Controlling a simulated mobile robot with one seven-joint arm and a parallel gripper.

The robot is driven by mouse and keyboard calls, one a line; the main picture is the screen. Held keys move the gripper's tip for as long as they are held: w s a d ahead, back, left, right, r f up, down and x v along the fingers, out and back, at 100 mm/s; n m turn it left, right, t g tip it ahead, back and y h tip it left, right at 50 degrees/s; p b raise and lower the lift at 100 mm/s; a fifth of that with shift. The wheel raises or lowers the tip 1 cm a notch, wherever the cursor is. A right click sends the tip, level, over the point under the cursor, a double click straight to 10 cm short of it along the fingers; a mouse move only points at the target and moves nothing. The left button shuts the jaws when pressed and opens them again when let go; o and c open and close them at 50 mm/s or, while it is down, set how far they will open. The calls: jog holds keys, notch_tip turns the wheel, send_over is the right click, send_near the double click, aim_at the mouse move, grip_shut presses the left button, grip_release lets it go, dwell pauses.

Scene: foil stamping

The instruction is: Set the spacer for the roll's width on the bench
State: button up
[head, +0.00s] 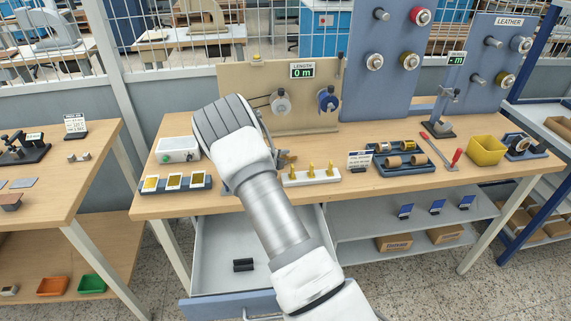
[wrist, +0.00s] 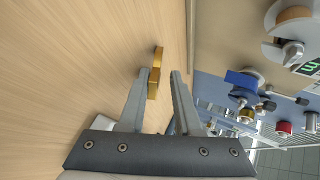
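My gripper is mostly hidden behind my own arm in the head view, over the bench (head: 440,178) near its middle. In the wrist view my gripper (wrist: 160,72) has its two fingers apart. A brass piece (wrist: 154,82), possibly a spacer, shows between the fingertips, close to the left finger with a gap to the right one. I cannot tell whether it touches the left finger. In the head view a white rack (head: 300,181) holds three upright brass pieces just right of my arm. Foil rolls (head: 393,161) lie in a blue tray (head: 408,169) further right.
A back panel (head: 241,82) carries spools and a length display reading 0 m (head: 302,70). A yellow bin (head: 486,150) and red-handled tool (head: 456,158) are at the right.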

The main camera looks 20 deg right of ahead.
jog(key=shift+a, duration=0.1)
jog(key=p+v, duration=0.3)
jog(key=v, duration=0.4)
jog(key=shift+s+a+r+p, duration=0.15)
jog(key=shift+s+a+p, duration=0.15)
jog(key=shift+s+p, duration=0.05)
jog(key=shift+r, duration=0.1)
notch_tip(320, 180, up, 7)
jog(key=s+a+p, duration=0.1)
jog(key=a+p, duration=0.1)
jog(key=p, duration=0.4)
jog(key=shift+s, duration=0.35)
